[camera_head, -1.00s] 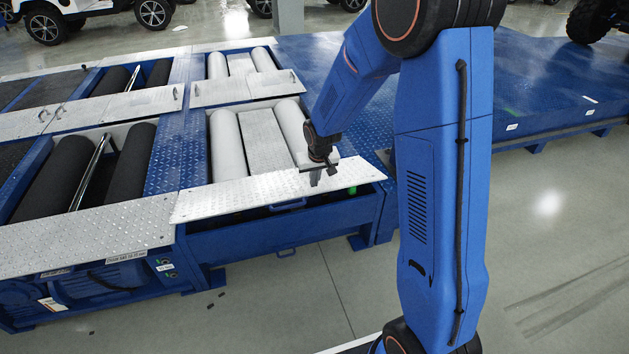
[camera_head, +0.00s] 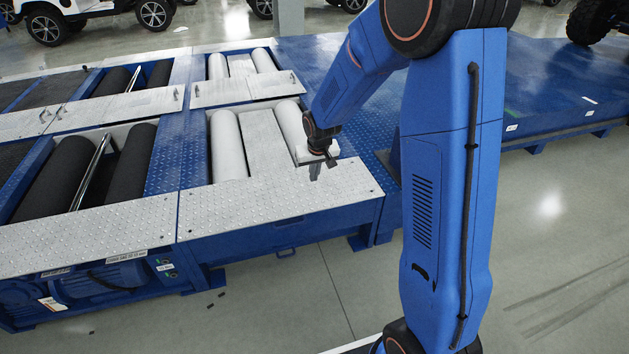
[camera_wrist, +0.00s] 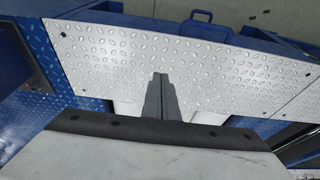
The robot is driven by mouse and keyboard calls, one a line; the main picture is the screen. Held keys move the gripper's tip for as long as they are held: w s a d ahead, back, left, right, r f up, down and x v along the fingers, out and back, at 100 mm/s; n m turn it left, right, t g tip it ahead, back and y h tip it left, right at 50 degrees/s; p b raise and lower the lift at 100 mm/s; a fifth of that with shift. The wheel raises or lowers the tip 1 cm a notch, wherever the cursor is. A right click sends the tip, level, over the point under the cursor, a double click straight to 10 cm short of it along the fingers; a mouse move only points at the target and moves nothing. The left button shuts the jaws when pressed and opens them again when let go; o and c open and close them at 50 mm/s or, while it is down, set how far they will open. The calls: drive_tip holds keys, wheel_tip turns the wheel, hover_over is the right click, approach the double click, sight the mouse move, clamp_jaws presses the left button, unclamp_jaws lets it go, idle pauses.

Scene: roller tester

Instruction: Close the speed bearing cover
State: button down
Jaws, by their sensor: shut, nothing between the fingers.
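The speed bearing cover is a pale diamond-plate panel (camera_head: 255,206) at the front of the roller bay. It lies flat on the blue frame, with no open gap along its front edge. In the wrist view the cover (camera_wrist: 110,55) fills the middle, with a blue handle (camera_wrist: 203,25) beyond its far edge. My gripper (camera_head: 315,173) is over the cover's back right part, fingers pointing down. Its fingers (camera_wrist: 160,90) are together and empty. Whether the fingertips touch the plate I cannot tell.
White rollers (camera_head: 228,145) lie behind the cover. To the left is a bay with black rollers (camera_head: 130,165) and its own plate (camera_head: 90,232). A blue deck (camera_head: 550,90) extends to the right. The floor (camera_head: 300,310) in front is clear.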

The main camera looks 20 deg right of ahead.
drive_tip(key=s+f, duration=0.2)
drive_tip(key=s, duration=0.7)
drive_tip(key=shift+s, duration=0.25)
drive_tip(key=s+d+r, duration=0.2)
drive_tip(key=s+r, duration=0.9)
drive_tip(key=s, duration=0.3)
drive_tip(key=s+d+r+t, duration=0.1)
drive_tip(key=s+d+r, duration=0.2)
drive_tip(key=s+r, duration=0.9)
drive_tip(key=s, duration=0.3)
drive_tip(key=shift+s, duration=0.3)
